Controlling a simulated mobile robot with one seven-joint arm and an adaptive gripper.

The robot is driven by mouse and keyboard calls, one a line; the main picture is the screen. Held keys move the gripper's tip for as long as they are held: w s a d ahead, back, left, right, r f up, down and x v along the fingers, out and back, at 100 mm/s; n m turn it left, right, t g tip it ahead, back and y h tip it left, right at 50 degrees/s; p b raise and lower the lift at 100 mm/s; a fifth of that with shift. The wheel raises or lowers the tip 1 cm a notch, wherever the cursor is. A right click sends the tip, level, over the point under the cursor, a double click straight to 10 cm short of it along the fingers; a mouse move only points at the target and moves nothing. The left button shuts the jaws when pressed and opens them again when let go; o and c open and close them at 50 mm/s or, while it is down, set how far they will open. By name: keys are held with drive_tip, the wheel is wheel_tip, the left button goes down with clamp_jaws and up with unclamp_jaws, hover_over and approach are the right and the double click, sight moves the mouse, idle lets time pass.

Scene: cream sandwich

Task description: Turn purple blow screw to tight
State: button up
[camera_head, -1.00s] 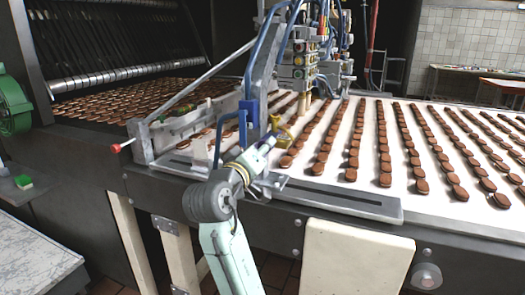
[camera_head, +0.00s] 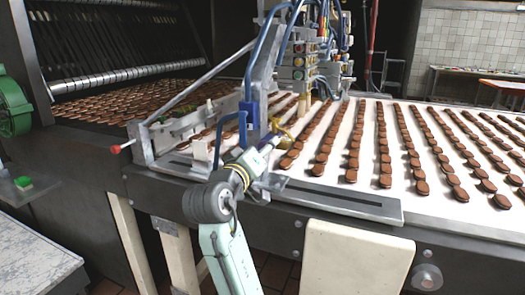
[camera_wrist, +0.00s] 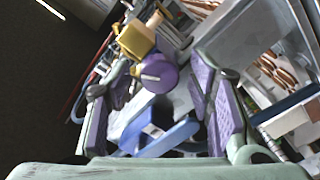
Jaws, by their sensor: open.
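The purple screw (camera_wrist: 158,74) shows in the wrist view as a round purple knob with a pale bar across its face. A yellow block (camera_wrist: 136,40) sits just beyond it. My gripper (camera_wrist: 160,92) has its two purple-padded fingers apart, one on each side of the screw; I cannot tell whether either touches it. In the head view my gripper (camera_head: 274,138) is at the blue and grey machine frame, near a small yellow part (camera_head: 285,130). The screw is too small or hidden to pick out there.
A blue bracket (camera_wrist: 160,138) lies close below the screw in the wrist view. The machine's grey upright (camera_head: 258,95) and blue hoses stand close to my gripper. Rows of brown biscuits (camera_head: 353,150) cover the white belt (camera_head: 450,205). A red-tipped lever (camera_head: 116,149) sticks out left.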

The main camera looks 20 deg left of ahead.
drive_tip(key=s, duration=1.2)
drive_tip(key=shift+a, duration=0.2)
